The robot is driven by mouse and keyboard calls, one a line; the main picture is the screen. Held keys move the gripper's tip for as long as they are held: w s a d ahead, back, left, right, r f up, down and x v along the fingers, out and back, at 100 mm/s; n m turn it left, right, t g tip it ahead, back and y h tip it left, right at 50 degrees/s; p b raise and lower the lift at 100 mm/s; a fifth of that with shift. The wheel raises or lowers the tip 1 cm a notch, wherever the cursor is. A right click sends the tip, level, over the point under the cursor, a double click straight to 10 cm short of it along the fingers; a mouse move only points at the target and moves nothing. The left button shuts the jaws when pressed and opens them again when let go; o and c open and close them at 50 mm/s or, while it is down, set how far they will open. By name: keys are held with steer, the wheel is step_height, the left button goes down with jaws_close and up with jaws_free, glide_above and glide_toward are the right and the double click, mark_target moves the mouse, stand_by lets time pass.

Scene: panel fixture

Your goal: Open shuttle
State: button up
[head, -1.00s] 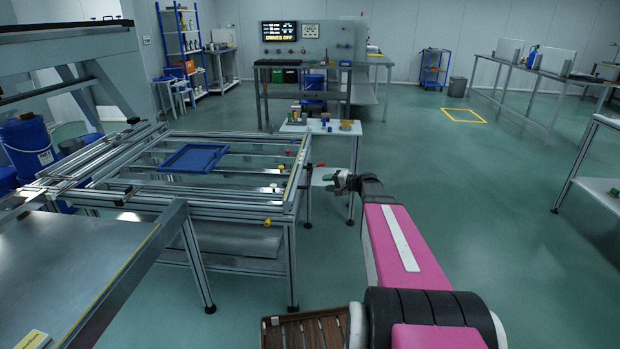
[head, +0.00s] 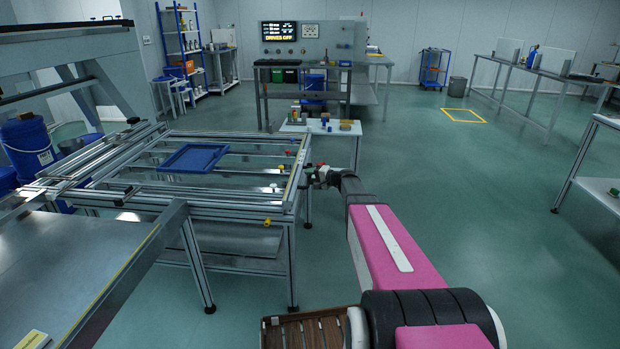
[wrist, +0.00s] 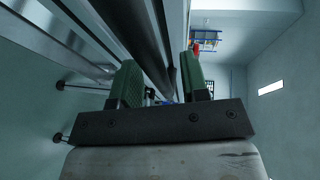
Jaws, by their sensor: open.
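My gripper (head: 312,176) is at the right edge of the panel fixture (head: 292,200), its green fingers apart. In the wrist view the gripper (wrist: 161,84) shows open, with a long dark bar (wrist: 150,45) of the fixture running past and between the fingers. I cannot tell whether the fingers touch it. A blue frame (head: 193,158) lies on the fixture's rails. A red knob (head: 288,153) and a yellow knob (head: 267,222) sit near its right side. I cannot tell which part is the shuttle.
A small white table (head: 345,129) with several coloured parts stands behind the fixture. A control panel (head: 308,45) reading "DRIVES OFF" is at the back. A metal table (head: 75,270) is at the front left. The floor (head: 480,190) to the right is clear.

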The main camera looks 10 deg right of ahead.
steer(key=shift+a, duration=0.1)
steer(key=shift+c, duration=0.3)
jaws_close()
steer(key=s+d, duration=0.3)
steer(key=d, duration=0.9)
steer(key=s+d, duration=0.3)
steer(key=d, duration=0.9)
steer(key=s+d, duration=0.3)
steer(key=d, duration=0.9)
steer(key=shift+s+d, duration=0.35)
steer(key=shift+s, duration=0.05)
steer(key=shift+o, duration=0.3)
jaws_free()
steer(key=v, duration=1)
steer(key=shift+s+d, duration=0.2)
steer(key=shift+d, duration=0.15)
